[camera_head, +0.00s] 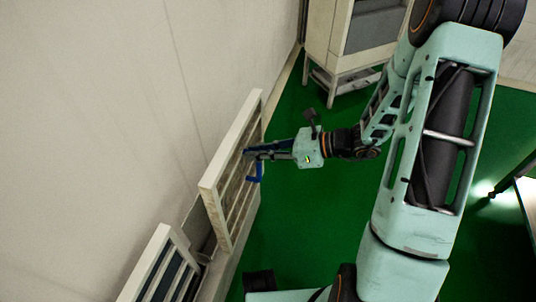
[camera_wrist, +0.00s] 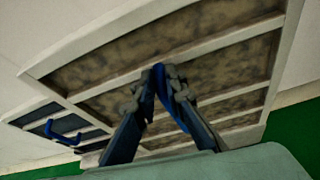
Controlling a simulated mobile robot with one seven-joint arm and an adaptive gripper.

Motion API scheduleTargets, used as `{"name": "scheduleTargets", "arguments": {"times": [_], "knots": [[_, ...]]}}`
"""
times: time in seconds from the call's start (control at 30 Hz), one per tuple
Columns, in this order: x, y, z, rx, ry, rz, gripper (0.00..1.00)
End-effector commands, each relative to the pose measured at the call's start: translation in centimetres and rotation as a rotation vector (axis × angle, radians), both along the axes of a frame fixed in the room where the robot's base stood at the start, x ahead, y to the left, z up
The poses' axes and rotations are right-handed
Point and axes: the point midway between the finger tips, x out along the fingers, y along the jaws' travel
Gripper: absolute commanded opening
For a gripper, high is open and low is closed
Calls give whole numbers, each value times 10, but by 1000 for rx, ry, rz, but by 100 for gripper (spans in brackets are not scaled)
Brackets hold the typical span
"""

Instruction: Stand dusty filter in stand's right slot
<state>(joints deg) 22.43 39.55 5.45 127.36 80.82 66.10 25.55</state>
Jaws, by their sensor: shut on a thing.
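The dusty filter (camera_head: 208,190) is a pale framed panel with slats and mottled brown mesh, upright beside the wall. In the wrist view its frame (camera_wrist: 150,12) fills the upper picture and looks tilted. My gripper (camera_head: 250,154) is shut on the filter's blue handle, and its fingertips (camera_wrist: 162,76) meet at the filter's face. The stand (camera_head: 226,272) appears as a pale low base along the wall, below the filter. Its right slot is hidden, and I cannot tell whether the filter's lower edge is in it.
A second filter (camera_head: 146,262) with dark mesh stands at the lower left; its blue handle (camera_wrist: 64,131) shows in the wrist view. The wall (camera_head: 90,120) is close behind both. A pale cabinet (camera_head: 322,35) stands at the back. The green floor (camera_head: 310,225) is open to the right.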

Motion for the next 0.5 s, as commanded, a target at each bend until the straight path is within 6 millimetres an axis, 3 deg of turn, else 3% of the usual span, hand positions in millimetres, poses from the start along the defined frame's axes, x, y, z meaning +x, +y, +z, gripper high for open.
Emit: {"name": "scheduleTargets", "arguments": {"times": [0.5], "knots": [[17,47,-8,3,-3,2,0]]}}
